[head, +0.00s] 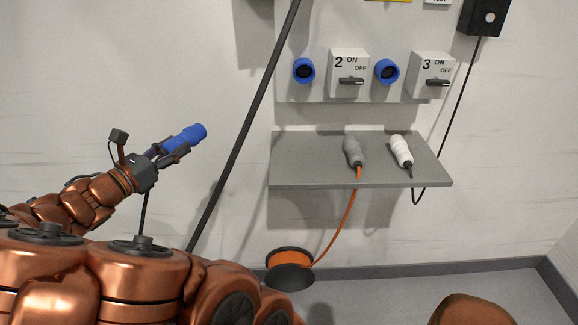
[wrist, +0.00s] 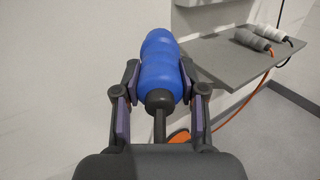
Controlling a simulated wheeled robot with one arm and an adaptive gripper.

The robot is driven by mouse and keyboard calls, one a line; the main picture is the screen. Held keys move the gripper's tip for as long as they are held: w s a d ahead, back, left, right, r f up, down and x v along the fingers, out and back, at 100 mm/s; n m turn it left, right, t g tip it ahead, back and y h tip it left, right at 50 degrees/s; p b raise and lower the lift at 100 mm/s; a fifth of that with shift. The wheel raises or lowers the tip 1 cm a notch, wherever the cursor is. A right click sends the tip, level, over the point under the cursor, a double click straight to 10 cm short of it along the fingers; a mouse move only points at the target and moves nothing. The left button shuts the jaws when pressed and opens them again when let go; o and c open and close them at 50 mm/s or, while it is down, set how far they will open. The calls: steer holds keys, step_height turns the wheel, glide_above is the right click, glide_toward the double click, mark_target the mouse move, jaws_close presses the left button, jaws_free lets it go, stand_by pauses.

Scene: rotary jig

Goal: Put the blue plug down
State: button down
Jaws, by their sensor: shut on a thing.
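The blue plug (head: 187,137) is held in my gripper (head: 168,150), well to the left of the shelf and in front of the wall. In the wrist view the blue plug (wrist: 161,65) sits between the two fingers of my gripper (wrist: 160,88), which are shut on it. Its dark cable end points back toward the wrist. The grey shelf (head: 300,162) is to the right of the gripper and apart from it. It also shows in the wrist view (wrist: 215,60) at the upper right.
A grey plug (head: 353,152) and a white plug (head: 401,152) lie on the shelf's right part; its left part is bare. Above are blue sockets (head: 304,71) and switch boxes (head: 348,73). An orange cable reel (head: 289,268) stands below.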

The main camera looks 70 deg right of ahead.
steer(key=s+d+f+m+g+y+b, duration=0.1)
steer(key=s+d+m+g+y+b, duration=0.15)
steer(key=s, duration=0.55)
steer(key=s+d+f+m+g+y+b, duration=0.1)
steer(key=s+d+m+g+b, duration=0.2)
steer(key=s, duration=0.6)
steer(key=s+d+f+m+g+y+b, duration=0.1)
steer(key=s+m+g+b, duration=0.15)
steer(key=s+g, duration=0.4)
steer(key=t, duration=0.2)
glide_above(286, 155)
steer(key=shift+s+a+f+n, duration=0.1)
steer(key=shift+a+f+n, duration=0.1)
steer(key=shift+n, duration=0.2)
steer(key=shift+d+f, duration=0.15)
steer(key=shift+d, duration=0.05)
steer(key=shift+a+f+b, duration=0.1)
steer(key=shift+f+b, duration=0.55)
steer(key=shift+f, duration=2.6)
steer(key=shift+d+f, duration=0.15)
steer(key=shift+d, duration=0.05)
steer(key=c, duration=0.7)
jaws_free()
steer(key=shift+o, duration=0.2)
